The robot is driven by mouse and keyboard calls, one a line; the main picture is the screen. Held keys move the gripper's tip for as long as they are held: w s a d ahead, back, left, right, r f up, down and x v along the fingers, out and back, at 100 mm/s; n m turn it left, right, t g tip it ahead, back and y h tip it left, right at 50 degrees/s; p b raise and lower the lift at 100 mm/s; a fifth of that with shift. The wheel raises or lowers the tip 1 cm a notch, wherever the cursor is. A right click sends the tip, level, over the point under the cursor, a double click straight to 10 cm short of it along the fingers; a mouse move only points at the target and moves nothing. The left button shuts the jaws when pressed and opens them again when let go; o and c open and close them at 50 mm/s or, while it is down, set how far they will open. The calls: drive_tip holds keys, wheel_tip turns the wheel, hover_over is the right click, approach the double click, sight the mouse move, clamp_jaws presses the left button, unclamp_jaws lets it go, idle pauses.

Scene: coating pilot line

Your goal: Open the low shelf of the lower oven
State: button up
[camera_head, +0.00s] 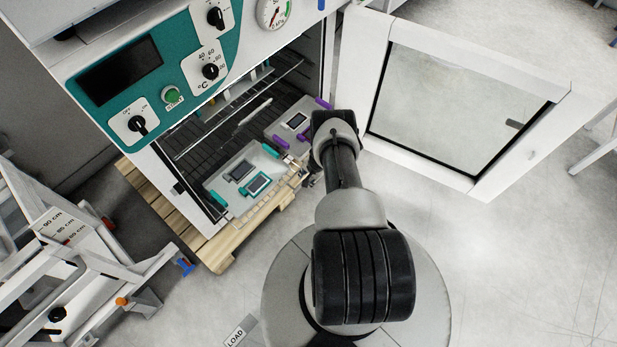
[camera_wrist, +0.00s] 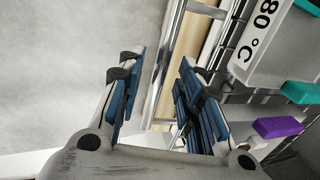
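The lower oven (camera_head: 133,72) has a teal control panel, and its chamber is open at the front. Its dark low shelf (camera_head: 196,157) carries a pale tray with teal grips (camera_head: 243,193) and a tray with purple grips (camera_head: 275,132). My gripper (camera_wrist: 160,63) is at the shelf's front right, mostly hidden behind my arm in the head view. In the wrist view its blue-padded fingers are apart. A shiny metal bar (camera_wrist: 166,62) runs between them in the picture; I cannot tell whether they touch it.
The oven's glazed door (camera_head: 455,45) stands wide open at the right. A wooden pallet (camera_head: 217,252) lies under the oven. A grey step-like frame (camera_head: 60,260) stands at the left. The floor at the lower right is clear. An "80 °C" label (camera_wrist: 262,35) shows close to my gripper.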

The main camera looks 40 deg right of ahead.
drive_tip(key=v, duration=1.2)
idle(0.3)
